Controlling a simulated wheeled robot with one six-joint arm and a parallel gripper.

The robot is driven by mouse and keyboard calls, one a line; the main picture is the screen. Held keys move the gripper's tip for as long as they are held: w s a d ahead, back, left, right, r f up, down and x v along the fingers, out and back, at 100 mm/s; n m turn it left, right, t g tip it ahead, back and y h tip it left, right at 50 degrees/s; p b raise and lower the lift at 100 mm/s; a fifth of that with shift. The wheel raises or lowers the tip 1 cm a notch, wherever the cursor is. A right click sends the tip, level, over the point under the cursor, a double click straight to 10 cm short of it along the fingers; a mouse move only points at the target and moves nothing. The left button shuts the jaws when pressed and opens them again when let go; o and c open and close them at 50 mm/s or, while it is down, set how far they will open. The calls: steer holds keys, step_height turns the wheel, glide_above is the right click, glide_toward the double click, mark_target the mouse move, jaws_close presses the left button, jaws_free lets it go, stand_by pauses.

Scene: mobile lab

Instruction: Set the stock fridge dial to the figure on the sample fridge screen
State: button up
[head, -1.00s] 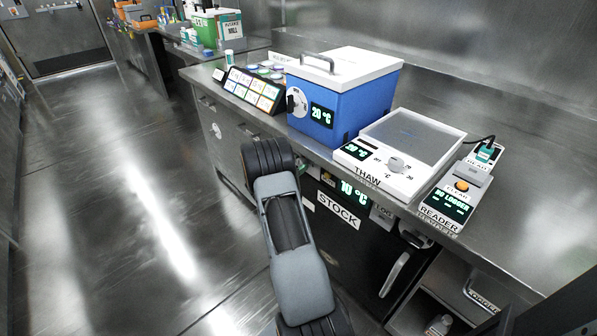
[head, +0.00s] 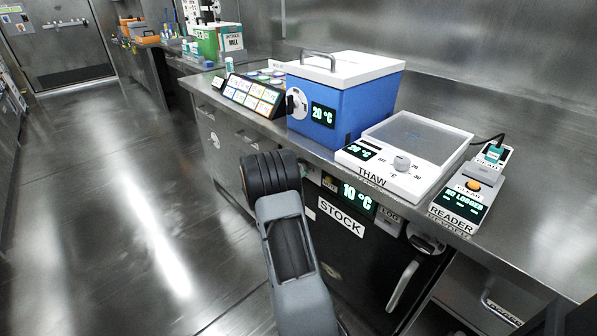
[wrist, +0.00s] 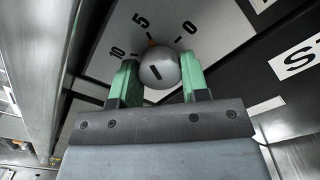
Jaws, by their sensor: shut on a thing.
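The stock fridge (head: 375,272) is the dark unit under the bench with a STOCK label. Its lit screen (head: 357,197) reads 10 °C. In the wrist view its dial, a round grey knob (wrist: 158,68), sits on a pale scale plate marked 10, 5 and 0. An orange mark shows at the knob's edge, close to the 5. My gripper (wrist: 158,80) has its green fingers shut on the knob, one on each side. In the head view my arm hides the gripper and dial. I cannot make out a screen labelled as the sample fridge's.
On the bench stand a blue box (head: 345,112) reading 20 °C, a white THAW unit (head: 437,148) and a READER (head: 462,196). A tilted card panel (head: 252,96) stands left of the box. The floor (head: 110,200) at left is clear.

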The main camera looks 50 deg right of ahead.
stand_by(0.3)
steer(key=o, duration=0.9)
steer(key=a, duration=0.4)
steer(key=a+p, duration=0.1)
steer(key=a, duration=0.4)
steer(key=w+a+p, duration=0.1)
steer(key=a, duration=0.3)
steer(key=shift+a, duration=0.4)
steer(key=shift+f, duration=0.1)
